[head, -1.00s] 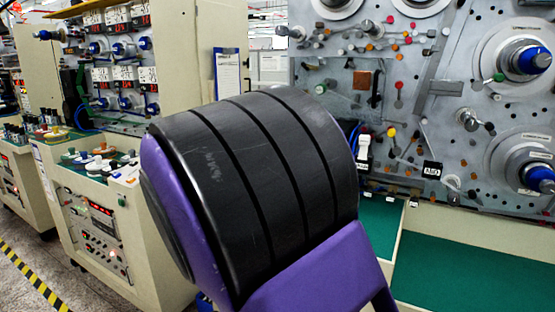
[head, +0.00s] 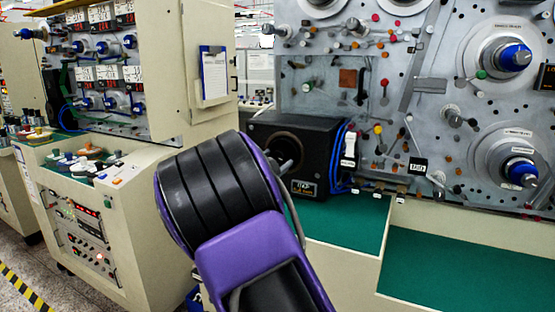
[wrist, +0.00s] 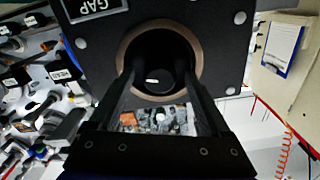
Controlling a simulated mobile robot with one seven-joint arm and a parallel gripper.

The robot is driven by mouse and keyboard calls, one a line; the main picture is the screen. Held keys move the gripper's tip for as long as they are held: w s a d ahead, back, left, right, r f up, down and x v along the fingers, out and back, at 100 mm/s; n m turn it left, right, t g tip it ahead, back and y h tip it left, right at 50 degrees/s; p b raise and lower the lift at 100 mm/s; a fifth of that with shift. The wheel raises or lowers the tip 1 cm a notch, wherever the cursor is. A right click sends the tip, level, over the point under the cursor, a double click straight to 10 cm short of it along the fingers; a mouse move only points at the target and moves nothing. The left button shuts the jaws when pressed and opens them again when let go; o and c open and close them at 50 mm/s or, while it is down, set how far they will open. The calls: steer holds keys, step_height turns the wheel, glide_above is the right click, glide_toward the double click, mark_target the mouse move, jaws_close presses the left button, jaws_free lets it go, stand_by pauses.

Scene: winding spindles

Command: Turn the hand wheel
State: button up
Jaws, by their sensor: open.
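The hand wheel (wrist: 158,46) appears in the wrist view as a dark round part with a brown ring around it, on the face of a black box (wrist: 215,35) with a GAP label. My open gripper (wrist: 161,76) points at it, one finger on each side of its dark middle. I cannot tell whether the fingers touch it. In the head view the black box (head: 315,135) stands on the green bench, and a dark round part (head: 287,146) shows on its face. My purple and black arm hides part of that face, and my fingers cannot be made out there.
A grey panel (head: 345,75) with spindles and blue-tipped hubs rises behind the box. Blue cables (head: 344,165) run at its right side. A cream cabinet (head: 120,205) with controls stands at left. The green bench top (head: 470,265) at right is clear.

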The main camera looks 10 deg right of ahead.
steer(key=shift+w+d, duration=0.4)
steer(key=shift+w, duration=0.15)
jaws_close()
